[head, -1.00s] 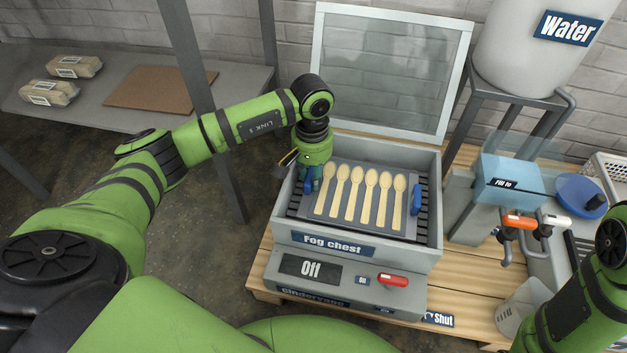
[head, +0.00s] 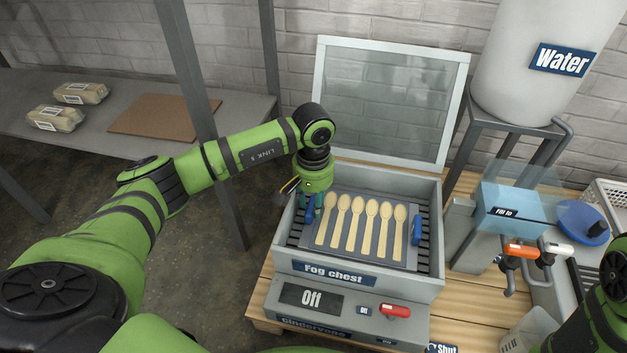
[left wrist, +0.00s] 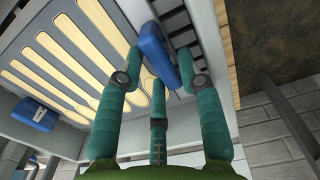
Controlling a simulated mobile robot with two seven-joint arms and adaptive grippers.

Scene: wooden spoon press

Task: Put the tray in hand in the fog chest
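The grey tray (head: 397,258) with several wooden spoons (head: 351,227) lies flat inside the fog chest (head: 410,279), on its dark slatted floor. Its blue handles are at the left (head: 310,211) and right (head: 418,231) ends. The chest's glass lid (head: 385,100) stands open at the back. My left gripper (head: 311,200) is at the left handle. In the left wrist view its teal fingers (left wrist: 160,72) stand spread on either side of the blue handle (left wrist: 157,53), with gaps visible. My right arm shows at the lower right; its gripper is out of view.
A shelf (head: 95,110) with wrapped packs is at the left.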

